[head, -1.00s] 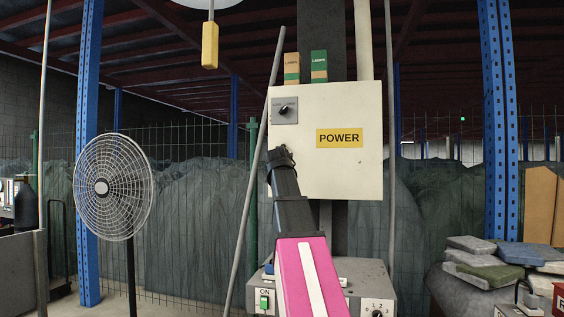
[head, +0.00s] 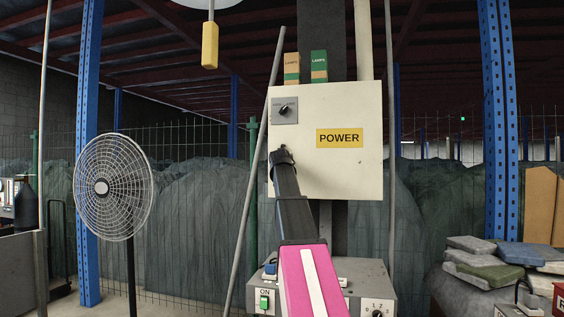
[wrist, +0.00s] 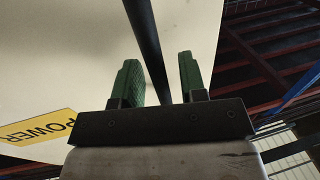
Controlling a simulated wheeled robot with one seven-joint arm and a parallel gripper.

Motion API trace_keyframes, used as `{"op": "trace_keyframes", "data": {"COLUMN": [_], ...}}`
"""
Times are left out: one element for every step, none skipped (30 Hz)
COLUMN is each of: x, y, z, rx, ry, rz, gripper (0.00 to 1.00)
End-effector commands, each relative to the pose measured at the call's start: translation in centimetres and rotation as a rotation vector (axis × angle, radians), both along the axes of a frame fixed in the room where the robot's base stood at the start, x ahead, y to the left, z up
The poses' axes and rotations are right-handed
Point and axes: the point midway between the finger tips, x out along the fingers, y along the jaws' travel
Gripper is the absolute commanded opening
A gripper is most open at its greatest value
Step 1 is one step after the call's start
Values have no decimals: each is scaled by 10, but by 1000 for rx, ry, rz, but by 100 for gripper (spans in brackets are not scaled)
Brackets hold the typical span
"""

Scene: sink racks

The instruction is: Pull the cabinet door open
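The cabinet (head: 345,165) is a cream box with a yellow POWER label on its front, and its door looks shut in the head view. In the wrist view the cream door face (wrist: 60,60) fills the left and middle. A dark bar handle (wrist: 147,35) runs down between the two green fingers of my gripper (wrist: 158,62). The fingers stand apart, one on each side of the bar, with gaps showing. In the head view my gripper (head: 280,152) is at the door's left edge, below the knob plate, and hides the handle there.
A grey pole (head: 262,150) leans just left of the cabinet. A grey control box (head: 365,275) with switches stands below it. Two small lamp boxes (head: 318,67) sit on top. A fan (head: 113,187) stands at the left, and stacked slabs (head: 490,258) lie at the right.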

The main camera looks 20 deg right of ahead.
Motion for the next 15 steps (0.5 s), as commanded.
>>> {"op": "trace_keyframes", "data": {"x": [0,0,0,0,0,-1,-1,-1,-1,-1,-1,-1,-1,-1,-2], "y": [0,0,0,0,0,0,0,0,0,0,0,0,0,0,1], "z": [0,0,0,0,0,0,0,0,0,0,0,0,0,0,0], "rx": [0,0,0,0,0,0,0,0,0,0,0,0,0,0,0], "ry": [0,0,0,0,0,0,0,0,0,0,0,0,0,0,0], "rz": [0,0,0,0,0,0,0,0,0,0,0,0,0,1,3], "gripper": [38,38,38,38,32,19,9,0,0,0,0,0,0,0,0]}}
